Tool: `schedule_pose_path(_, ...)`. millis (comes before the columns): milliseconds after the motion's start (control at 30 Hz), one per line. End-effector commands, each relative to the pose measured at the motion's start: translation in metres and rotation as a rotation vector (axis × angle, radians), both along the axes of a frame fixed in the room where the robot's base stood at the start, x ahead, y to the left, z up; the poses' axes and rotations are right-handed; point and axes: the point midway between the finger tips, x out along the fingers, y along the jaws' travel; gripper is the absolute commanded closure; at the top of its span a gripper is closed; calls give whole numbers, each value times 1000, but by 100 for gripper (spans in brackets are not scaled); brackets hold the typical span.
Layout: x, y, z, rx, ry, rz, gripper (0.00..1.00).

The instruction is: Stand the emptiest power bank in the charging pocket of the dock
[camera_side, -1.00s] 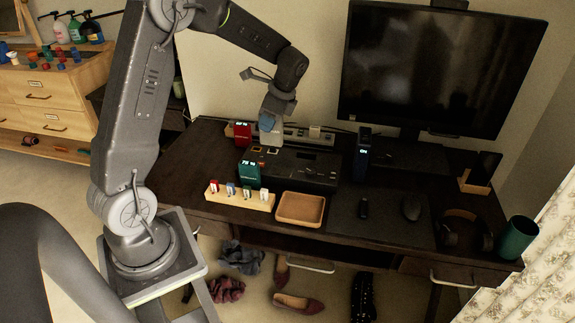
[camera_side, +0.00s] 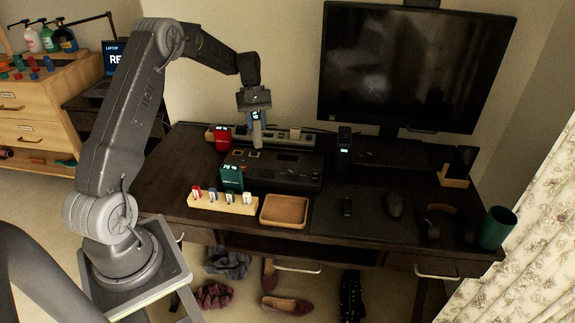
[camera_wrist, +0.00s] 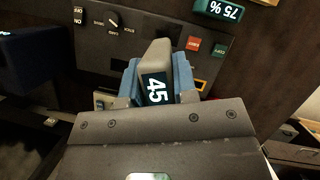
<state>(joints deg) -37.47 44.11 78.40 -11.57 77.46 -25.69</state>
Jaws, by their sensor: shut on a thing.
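My gripper (camera_side: 257,128) is shut on a grey power bank (camera_wrist: 155,70) whose dark screen reads 45; the bank also shows in the side view (camera_side: 257,137). The bank is upright above the back part of the black dock (camera_side: 290,176); whether it touches the dock is unclear. In the wrist view, the dock panel (camera_wrist: 125,45) has a knob and red and green labels. A green power bank (camera_side: 232,177), reading 75 % in the wrist view (camera_wrist: 218,10), stands at the dock's front left. A red power bank (camera_side: 223,138) and a dark blue one (camera_side: 344,146) stand farther back. The charging pocket cannot be made out.
A wooden strip with several small sticks (camera_side: 222,203) and a wooden tray (camera_side: 284,222) lie in front of the dock. A power strip (camera_side: 290,133) runs behind it. The monitor (camera_side: 410,70), mouse (camera_side: 394,205) and green cup (camera_side: 497,228) are to the right.

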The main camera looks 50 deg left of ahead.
Motion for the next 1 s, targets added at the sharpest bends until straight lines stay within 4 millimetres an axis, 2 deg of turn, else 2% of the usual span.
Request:
schedule_pose_path(33, 2, 8, -2, -1, 0, 140, 100)
schedule_pose_path(200, 13, 31, -8, 1, 0, 604, 100)
schedule_pose_path(300, 18, 44, -11, 0, 1, 832, 100)
schedule_pose_path(433, 21, 57, -13, 1, 0, 1042, 100)
schedule_pose_path(567, 24, 63, -15, 2, 2, 1148, 100)
schedule_pose_path(667, 30, 60, -20, 1, 4, 1175, 100)
schedule_pose_path(1000, 87, 17, -63, 2, 4, 1173, 100)
